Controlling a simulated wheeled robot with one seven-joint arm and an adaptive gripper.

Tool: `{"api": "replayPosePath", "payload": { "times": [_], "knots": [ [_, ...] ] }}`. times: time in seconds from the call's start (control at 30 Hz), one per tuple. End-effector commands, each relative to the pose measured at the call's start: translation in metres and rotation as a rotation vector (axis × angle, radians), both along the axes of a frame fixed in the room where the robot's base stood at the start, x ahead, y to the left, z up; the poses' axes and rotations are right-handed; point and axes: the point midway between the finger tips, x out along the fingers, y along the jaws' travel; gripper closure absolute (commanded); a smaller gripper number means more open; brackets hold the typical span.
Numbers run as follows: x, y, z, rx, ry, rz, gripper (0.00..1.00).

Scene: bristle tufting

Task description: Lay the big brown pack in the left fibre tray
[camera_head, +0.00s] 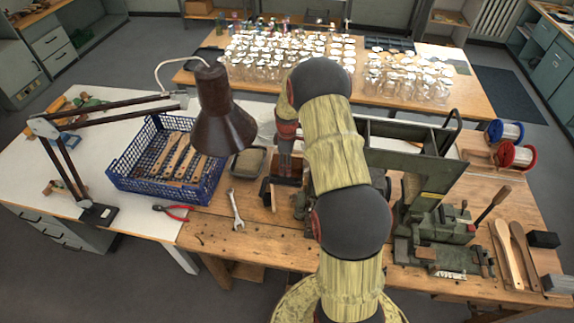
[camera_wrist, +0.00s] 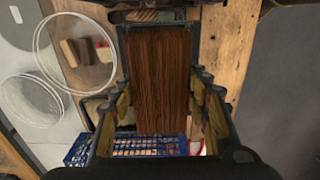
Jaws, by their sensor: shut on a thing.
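The big brown pack (camera_wrist: 158,75) is a bundle of straight dark-brown fibres, seen large in the wrist view. My gripper (camera_wrist: 160,97) has its fingers on both sides of the pack and is shut on it. A dark-rimmed fibre tray (camera_wrist: 121,60) shows around the far part of the pack; I cannot tell whether the pack rests on its floor. My arm hides much of this area.
A blue crate (camera_head: 150,190) with wooden brush bodies stands at left, below a brown lamp (camera_head: 220,120). A grey tray (camera_head: 248,162) and a wrench (camera_head: 236,210) lie nearby. A green machine (camera_head: 436,235) stands at right. Glass jars (camera_head: 290,62) fill the back table.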

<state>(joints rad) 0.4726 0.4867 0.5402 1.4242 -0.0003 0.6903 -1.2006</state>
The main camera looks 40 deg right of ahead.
Motion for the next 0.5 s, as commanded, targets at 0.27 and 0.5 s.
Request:
{"api": "replayPosePath", "payload": {
  "times": [0.27,0.5],
  "knots": [
    [0.0003,-0.0002,-0.0057,-0.001,-0.001,0.000,0.79],
    [0.0003,-0.0002,-0.0099,-0.001,-0.001,0.000,0.79]
  ]
}}
